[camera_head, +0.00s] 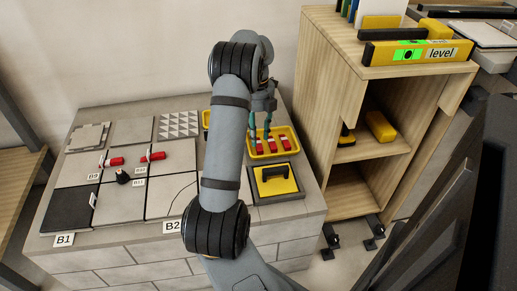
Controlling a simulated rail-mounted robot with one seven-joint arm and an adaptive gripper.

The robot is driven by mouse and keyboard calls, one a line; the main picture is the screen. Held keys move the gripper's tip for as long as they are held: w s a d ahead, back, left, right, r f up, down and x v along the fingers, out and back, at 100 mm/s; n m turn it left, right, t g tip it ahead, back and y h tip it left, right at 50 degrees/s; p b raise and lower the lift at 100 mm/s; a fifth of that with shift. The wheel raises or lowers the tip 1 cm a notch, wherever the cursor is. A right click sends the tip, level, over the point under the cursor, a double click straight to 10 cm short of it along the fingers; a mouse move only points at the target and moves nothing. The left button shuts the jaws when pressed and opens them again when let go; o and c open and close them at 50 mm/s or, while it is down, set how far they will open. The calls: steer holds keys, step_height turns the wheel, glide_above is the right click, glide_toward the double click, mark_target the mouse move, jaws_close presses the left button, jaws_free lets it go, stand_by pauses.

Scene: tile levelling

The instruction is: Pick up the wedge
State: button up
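Several red wedges (272,143) with white parts lie in a yellow tray (291,153) on the block-built bench, right of my arm. My gripper (260,137) is above the left part of this tray, pointing down. Its two teal fingers are apart, with nothing visible between them. One fingertip looks close to the left wedge (258,147); whether it touches cannot be told. Two more red pieces, a left one (115,161) and a right one (153,156), lie at the tile joints.
Tiles cover the bench (110,252), with a black knob-like tool (122,176) among them. A yellow pad with a black handle (274,179) sits in front of the tray. A wooden cabinet (340,100) bearing a yellow level (415,52) stands close on the right.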

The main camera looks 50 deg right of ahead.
mark_target(257, 147)
step_height(257, 147, down, 5)
steer(key=shift+b, duration=1.15)
steer(key=shift+r, duration=0.1)
steer(key=shift+c, duration=0.8)
steer(key=c, duration=0.3)
